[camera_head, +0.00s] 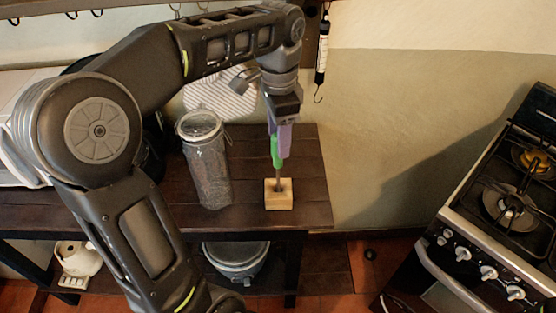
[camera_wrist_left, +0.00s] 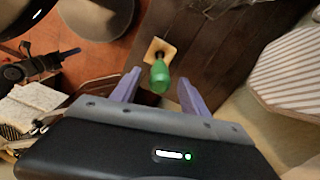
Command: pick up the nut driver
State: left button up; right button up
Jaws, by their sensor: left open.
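The nut driver (camera_head: 276,152) has a green handle and a thin metal shaft. It stands upright with its tip in a small pale wooden block (camera_head: 286,200) on the dark wooden shelf. My left gripper (camera_head: 282,136) is directly above the block, with its purple fingers around the level of the handle's top. In the left wrist view the fingers (camera_wrist_left: 158,88) are spread apart, with the green handle (camera_wrist_left: 160,76) between them and clear space on both sides. The block also shows there behind the handle (camera_wrist_left: 161,45). My right gripper is not in view.
A tall glass jar (camera_head: 207,165) stands on the shelf left of the block. A striped board (camera_head: 222,97) leans at the back. A stove (camera_head: 500,210) is at the right. A pot (camera_head: 236,258) and a white pitcher (camera_head: 77,258) sit on the lower level.

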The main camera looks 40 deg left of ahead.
aim_at(278, 164)
pick_arm(q)
notch_tip(278, 164, down, 5)
jog(key=shift+f+p, duration=0.1)
jog(key=shift+p, duration=0.5)
jog(key=shift+c, duration=0.4)
grip_shut()
dwell(0.4)
dwell(0.9)
